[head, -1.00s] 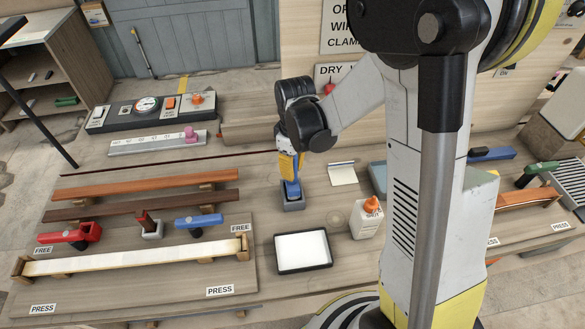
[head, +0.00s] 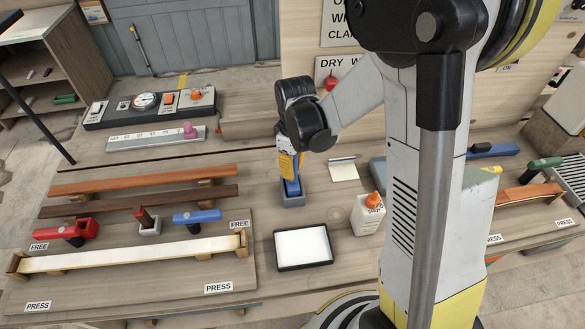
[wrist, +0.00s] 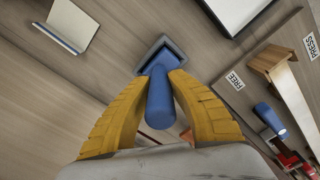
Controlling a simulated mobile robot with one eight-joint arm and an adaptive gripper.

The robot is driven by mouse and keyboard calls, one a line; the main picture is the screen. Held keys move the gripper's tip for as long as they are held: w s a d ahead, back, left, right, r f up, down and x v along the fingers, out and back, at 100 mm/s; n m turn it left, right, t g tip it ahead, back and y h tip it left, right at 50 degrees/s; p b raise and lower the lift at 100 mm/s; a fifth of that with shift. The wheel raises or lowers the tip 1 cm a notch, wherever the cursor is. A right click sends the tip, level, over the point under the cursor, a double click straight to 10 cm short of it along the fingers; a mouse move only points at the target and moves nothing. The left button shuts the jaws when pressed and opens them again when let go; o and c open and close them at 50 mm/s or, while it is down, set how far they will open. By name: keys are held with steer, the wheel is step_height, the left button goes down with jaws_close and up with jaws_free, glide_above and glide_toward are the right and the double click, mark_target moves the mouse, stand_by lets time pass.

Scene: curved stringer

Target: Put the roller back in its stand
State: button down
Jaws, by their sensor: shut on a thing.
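The roller is a blue tool, and its blue handle (wrist: 160,100) sits between the two yellow fingers of my gripper (wrist: 160,95) in the wrist view. In the head view my gripper (head: 291,165) is shut on the blue roller (head: 292,187) from above, with the roller upright. The stand is a small grey square holder (head: 293,201), directly under the roller. In the wrist view the roller's far end lies within the rim of the grey stand (wrist: 160,46). I cannot tell whether it is fully seated.
A white tray with a dark rim (head: 303,247) and a glue bottle (head: 368,213) stand in front and to the right. On the left are a press board (head: 130,280), red clamp (head: 66,231), blue clamp (head: 197,217) and wooden strips (head: 145,180).

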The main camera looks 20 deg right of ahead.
steer(key=shift+f+b, duration=0.7)
steer(key=shift+f, duration=0.15)
steer(key=c, duration=0.6)
jaws_free()
steer(key=shift+c, duration=0.2)
steer(key=shift+r+p, duration=3.2)
steer(key=shift+r, duration=1.3)
